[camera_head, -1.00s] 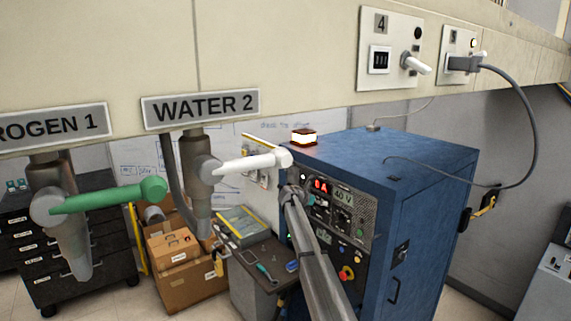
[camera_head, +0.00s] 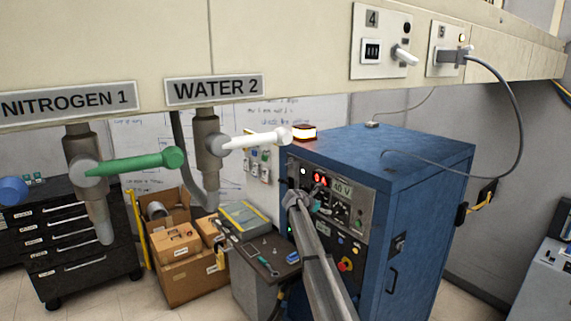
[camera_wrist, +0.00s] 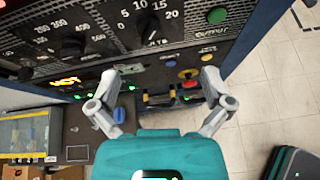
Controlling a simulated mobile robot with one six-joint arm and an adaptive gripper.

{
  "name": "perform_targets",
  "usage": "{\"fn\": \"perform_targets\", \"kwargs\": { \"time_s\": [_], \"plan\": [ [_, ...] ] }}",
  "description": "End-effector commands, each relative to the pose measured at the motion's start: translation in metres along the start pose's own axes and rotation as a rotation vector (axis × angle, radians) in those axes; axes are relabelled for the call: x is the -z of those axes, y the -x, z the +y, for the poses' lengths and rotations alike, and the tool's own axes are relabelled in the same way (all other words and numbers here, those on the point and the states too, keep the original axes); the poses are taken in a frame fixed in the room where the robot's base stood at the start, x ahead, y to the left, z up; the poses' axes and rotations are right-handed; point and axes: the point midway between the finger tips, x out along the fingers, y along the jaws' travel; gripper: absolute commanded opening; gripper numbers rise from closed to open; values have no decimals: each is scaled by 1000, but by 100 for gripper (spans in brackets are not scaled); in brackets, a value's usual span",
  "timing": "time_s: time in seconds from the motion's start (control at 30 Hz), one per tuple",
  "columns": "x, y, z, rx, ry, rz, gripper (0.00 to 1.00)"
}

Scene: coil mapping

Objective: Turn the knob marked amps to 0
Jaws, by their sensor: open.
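A blue cabinet (camera_head: 425,190) has a dark front control panel (camera_wrist: 110,35). In the wrist view the panel carries a black left knob (camera_wrist: 73,47) with a scale in the hundreds. A black right knob (camera_wrist: 148,28) has a scale from 0 to 20. I cannot read a clear amps marking by either knob. In the head view a red readout (camera_head: 320,179) ends in A, beside a 40 V readout (camera_head: 342,188). My gripper (camera_wrist: 160,78) is open and empty, its fingers spread below the knobs in the picture. In the head view its end (camera_head: 300,199) is small, in front of the panel.
The panel also has a green button (camera_wrist: 217,15) and a red button (camera_wrist: 190,83). An overhead beam (camera_head: 300,45) bears a white lever (camera_head: 258,139) and a green lever (camera_head: 135,163). Cardboard boxes (camera_head: 185,270) and a small table (camera_head: 270,259) stand left of the cabinet.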

Motion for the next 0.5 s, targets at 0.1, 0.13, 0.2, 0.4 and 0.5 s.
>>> {"fn": "perform_targets", "kwargs": {
  "time_s": [0.1, 0.13, 0.2, 0.4, 0.5],
  "plan": [
    [14, 1, -28, 17, -78, 37, 100],
    [17, 1, -36, 23, -103, 47, 100],
    [25, 2, -52, 39, -158, 73, 100],
    [60, 8, -122, 110, -389, 171, 100],
    [87, 16, -170, 173, -552, 238, 100]
  ]
}}
